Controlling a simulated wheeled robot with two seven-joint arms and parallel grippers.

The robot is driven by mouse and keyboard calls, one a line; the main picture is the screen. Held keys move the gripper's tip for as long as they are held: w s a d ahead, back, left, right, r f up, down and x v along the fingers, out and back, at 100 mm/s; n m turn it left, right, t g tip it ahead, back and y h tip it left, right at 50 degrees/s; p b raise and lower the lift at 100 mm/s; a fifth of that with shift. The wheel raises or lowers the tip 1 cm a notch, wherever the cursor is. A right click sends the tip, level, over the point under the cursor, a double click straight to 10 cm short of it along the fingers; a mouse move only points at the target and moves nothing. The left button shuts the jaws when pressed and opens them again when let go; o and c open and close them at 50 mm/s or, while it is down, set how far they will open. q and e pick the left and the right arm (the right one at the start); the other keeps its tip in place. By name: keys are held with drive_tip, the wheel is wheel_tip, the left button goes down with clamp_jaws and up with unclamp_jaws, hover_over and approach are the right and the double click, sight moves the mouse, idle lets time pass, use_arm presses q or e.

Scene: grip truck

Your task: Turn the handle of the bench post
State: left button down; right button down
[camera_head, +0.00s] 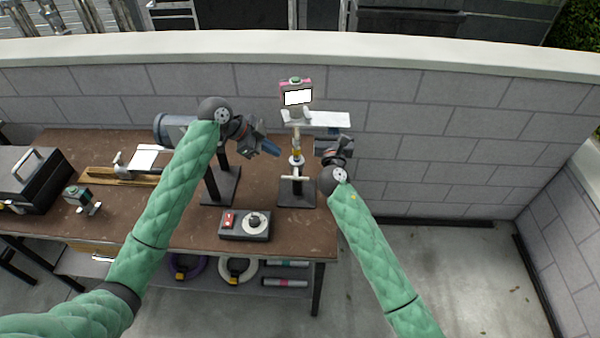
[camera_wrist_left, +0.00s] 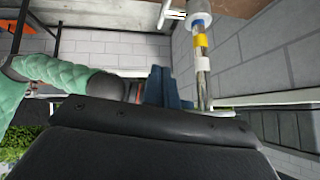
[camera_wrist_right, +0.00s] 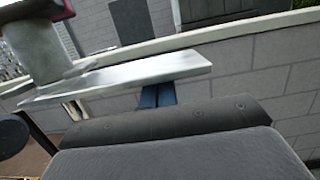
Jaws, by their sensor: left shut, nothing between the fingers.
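The bench post (camera_head: 296,160) stands upright on a dark square base (camera_head: 297,195) near the bench's right end. It has a yellow band and a short pale crossbar (camera_head: 290,178) low down; which part is the handle is not certain. In the left wrist view, the post (camera_wrist_left: 201,60) rises just right of my blue fingertips. My left gripper (camera_head: 271,148) is shut and empty, left of the post and apart from it. My right gripper (camera_head: 334,146) is right of the post, below a long white plate (camera_head: 332,119). Its fingers (camera_wrist_right: 158,95) look closed together, their tips hidden behind the plate.
A screen device (camera_head: 297,96) sits atop the post. A box with a red switch and dial (camera_head: 245,225) lies in front. A second dark stand (camera_head: 220,186) is close on the left. A grey block wall (camera_head: 420,130) runs behind the bench. Floor to the right is clear.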

use_arm(q)
drive_tip(key=d, duration=0.2)
hover_over(307, 179)
drive_tip(key=s+a, duration=0.1)
drive_tip(key=a, duration=0.1)
wheel_tip(307, 179, down, 8)
drive_tip(key=shift+w+a+f+m, duration=0.15)
drive_tip(key=shift+w+f, duration=0.1)
drive_tip(key=shift+f, duration=0.7)
drive_tip(key=shift+w+d+f+m, duration=0.1)
drive_tip(key=shift+w+f+m, duration=0.1)
drive_tip(key=shift+f, duration=0.7)
drive_tip(key=shift+d+y, duration=0.2)
drive_tip(key=shift+y, duration=0.6)
drive_tip(key=shift+d+f+y, duration=0.2)
drive_tip(key=shift+y, duration=0.7)
drive_tip(key=shift+d+f+y, duration=0.15)
drive_tip(key=shift+f+y, duration=0.05)
drive_tip(key=shift+y, duration=0.4)
drive_tip(key=shift+d+f+y, duration=0.15)
drive_tip(key=shift+f+y, duration=0.05)
drive_tip(key=shift+y, duration=0.4)
drive_tip(key=shift+x, duration=1.1)
drive_tip(key=shift+s+d+r, duration=0.1)
drive_tip(key=shift+s+d, duration=0.05)
drive_tip(key=shift+s, duration=0.05)
